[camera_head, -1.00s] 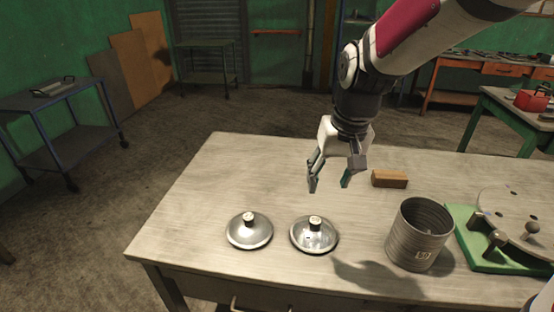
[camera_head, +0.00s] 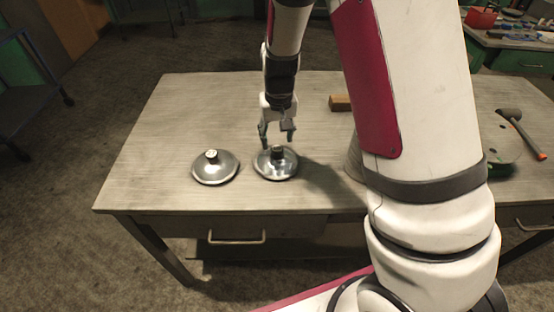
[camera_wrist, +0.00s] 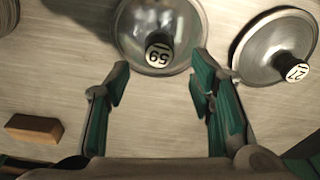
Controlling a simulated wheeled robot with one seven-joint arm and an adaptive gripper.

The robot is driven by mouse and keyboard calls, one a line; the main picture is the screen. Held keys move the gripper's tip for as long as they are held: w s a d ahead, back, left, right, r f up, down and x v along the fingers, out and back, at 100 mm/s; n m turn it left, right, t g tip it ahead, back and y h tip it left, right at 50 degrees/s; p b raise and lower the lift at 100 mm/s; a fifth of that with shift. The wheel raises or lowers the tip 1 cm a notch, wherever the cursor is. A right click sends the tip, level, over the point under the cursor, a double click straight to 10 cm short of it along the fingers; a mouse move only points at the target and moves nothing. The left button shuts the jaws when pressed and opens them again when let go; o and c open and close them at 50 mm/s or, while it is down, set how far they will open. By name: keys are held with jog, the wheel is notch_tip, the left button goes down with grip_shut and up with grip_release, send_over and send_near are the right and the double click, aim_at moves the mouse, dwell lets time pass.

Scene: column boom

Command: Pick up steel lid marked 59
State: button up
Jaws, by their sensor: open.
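The steel lid marked 59 (camera_wrist: 182,22) lies on the table in the wrist view, its dark knob with the white 59 label between and beyond my fingertips. In the head view this lid (camera_head: 277,168) is the right one of two. My gripper (camera_head: 277,136) is open just above and behind its knob; it also shows open and empty in the wrist view (camera_wrist: 160,75). A second steel lid (camera_head: 215,168) lies to the left in the head view; in the wrist view this lid (camera_wrist: 262,62) is at the right, its knob labelled 27.
A wooden block (camera_head: 340,103) lies behind on the table (camera_head: 140,185). The metal can is mostly hidden behind my arm. A hammer (camera_head: 520,130) lies at the right. The table's left part is clear.

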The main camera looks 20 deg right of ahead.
aim_at(277, 148)
jog(key=shift+w+f+p, duration=0.15)
jog(key=shift+f+p, duration=0.2)
jog(key=shift+f, duration=2.5)
jog(key=shift+c, duration=0.3)
grip_shut()
